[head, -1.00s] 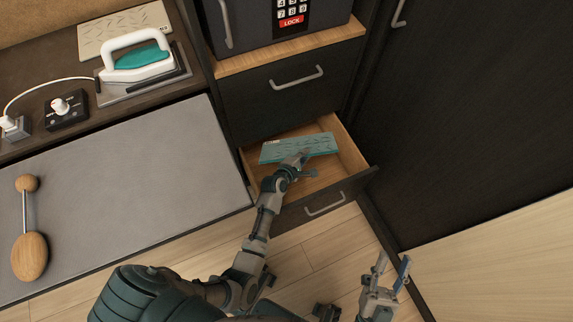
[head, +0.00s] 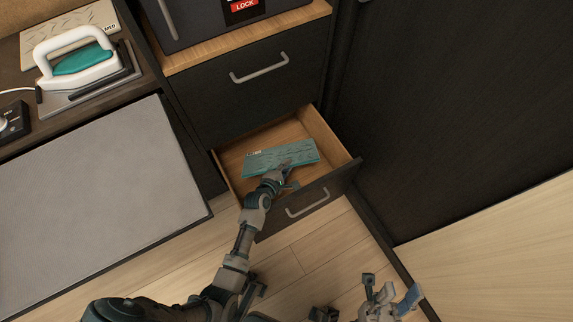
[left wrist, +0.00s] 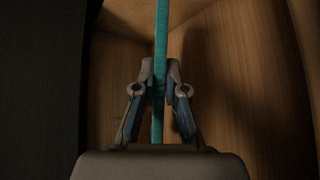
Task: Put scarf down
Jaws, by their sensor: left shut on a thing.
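The scarf (head: 280,158) is a flat, folded teal piece with a pale label at its left end. It is inside the open lower drawer (head: 331,145). My left gripper (head: 283,171) reaches over the drawer front and is shut on the scarf's near edge. In the left wrist view the scarf (left wrist: 161,35) shows edge-on as a thin teal strip between the two fingertips (left wrist: 160,80). Whether it touches the drawer floor I cannot tell. My right gripper (head: 388,298) is open and empty, low in the picture, away from the drawer.
A closed drawer (head: 258,82) is above the open one, with a safe (head: 228,15) on top. A white and teal iron (head: 82,58) stands on the counter at the upper left. A grey padded board (head: 90,200) lies left of the drawer. A dark cabinet panel (head: 440,110) is at the right.

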